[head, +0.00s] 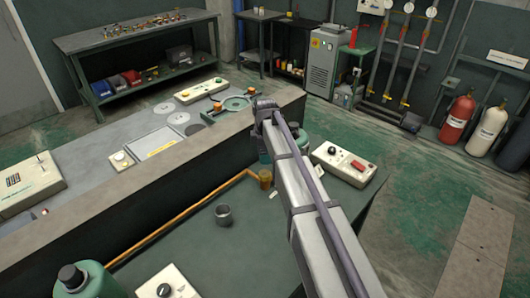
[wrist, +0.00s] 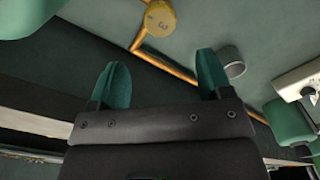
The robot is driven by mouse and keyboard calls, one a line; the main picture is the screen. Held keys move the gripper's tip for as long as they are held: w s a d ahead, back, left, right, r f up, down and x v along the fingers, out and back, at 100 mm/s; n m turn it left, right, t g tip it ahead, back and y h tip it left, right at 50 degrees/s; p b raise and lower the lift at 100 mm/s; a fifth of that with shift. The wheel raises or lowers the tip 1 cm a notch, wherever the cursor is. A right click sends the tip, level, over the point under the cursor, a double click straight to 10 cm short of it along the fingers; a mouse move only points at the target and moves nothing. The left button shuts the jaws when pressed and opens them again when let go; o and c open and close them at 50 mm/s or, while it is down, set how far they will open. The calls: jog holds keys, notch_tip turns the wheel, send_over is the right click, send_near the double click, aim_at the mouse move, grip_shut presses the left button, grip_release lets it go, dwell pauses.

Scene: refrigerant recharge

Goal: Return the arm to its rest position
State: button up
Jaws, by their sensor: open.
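My arm reaches from the lower right of the head view up to the middle, over the dark green worktable (head: 205,262). In the wrist view my gripper (wrist: 162,78) is open, its two green-tipped fingers apart with nothing between them. My gripper is mostly hidden behind my arm in the head view. A brass cap marked 3 (wrist: 160,18) and a copper pipe (wrist: 178,70) lie beyond the fingertips. A small grey cup (head: 223,214) stands on the table; it also shows beside the right finger in the wrist view (wrist: 236,70). The gripper touches none of these visibly.
A green cylinder (head: 92,284) stands at the lower left. A grey bench (head: 60,205) runs behind. Red (head: 457,120) and white (head: 487,130) gas cylinders stand far right.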

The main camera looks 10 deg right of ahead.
jog(key=shift+r, duration=0.5)
jog(key=s+m, duration=1.6)
jog(key=s, duration=1)
jog(key=shift+s, duration=0.2)
